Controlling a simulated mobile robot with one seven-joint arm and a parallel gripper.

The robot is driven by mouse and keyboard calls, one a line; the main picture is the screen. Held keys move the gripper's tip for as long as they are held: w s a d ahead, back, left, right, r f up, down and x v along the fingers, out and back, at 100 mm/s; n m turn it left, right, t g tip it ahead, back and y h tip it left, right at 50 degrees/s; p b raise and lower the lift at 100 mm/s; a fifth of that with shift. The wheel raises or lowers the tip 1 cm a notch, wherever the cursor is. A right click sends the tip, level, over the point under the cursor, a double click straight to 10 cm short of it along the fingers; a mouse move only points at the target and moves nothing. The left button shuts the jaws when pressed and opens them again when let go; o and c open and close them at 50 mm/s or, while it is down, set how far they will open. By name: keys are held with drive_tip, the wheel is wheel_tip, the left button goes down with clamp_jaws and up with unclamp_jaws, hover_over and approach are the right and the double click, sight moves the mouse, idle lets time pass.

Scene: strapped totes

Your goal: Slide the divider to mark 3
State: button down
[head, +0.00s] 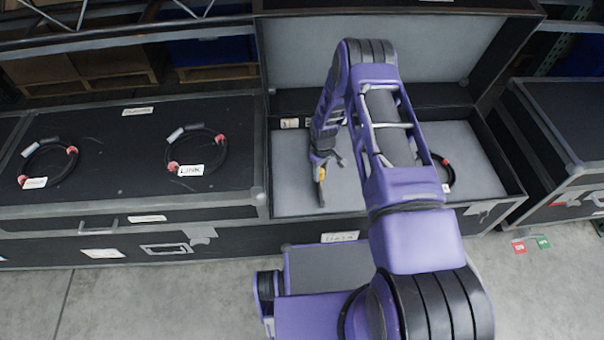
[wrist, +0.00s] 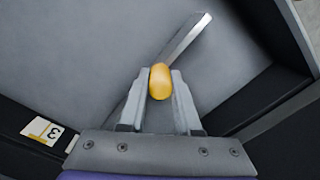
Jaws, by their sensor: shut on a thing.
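The divider (wrist: 185,42) shows in the wrist view as a thin pale metal edge running diagonally up to the right from my gripper. A white and yellow label with a 3, mark 3 (wrist: 42,131), is on the dark rim at lower left in the wrist view, apart from the divider.
The case's lid (head: 290,50) stands open at the back. A black cable coil (head: 449,172) lies in the case, right of my arm. A closed case (head: 110,190) on the left carries two more coils. Another case (head: 570,130) stands right.

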drive_tip(key=d, duration=1.1)
drive_tip(key=shift+d, duration=0.4)
drive_tip(key=c, duration=0.6)
unclamp_jaws()
wheel_tip(320, 180, up, 18)
drive_tip(key=p, duration=0.2)
drive_tip(key=shift+f+p, duration=0.25)
drive_tip(key=shift+p, duration=0.05)
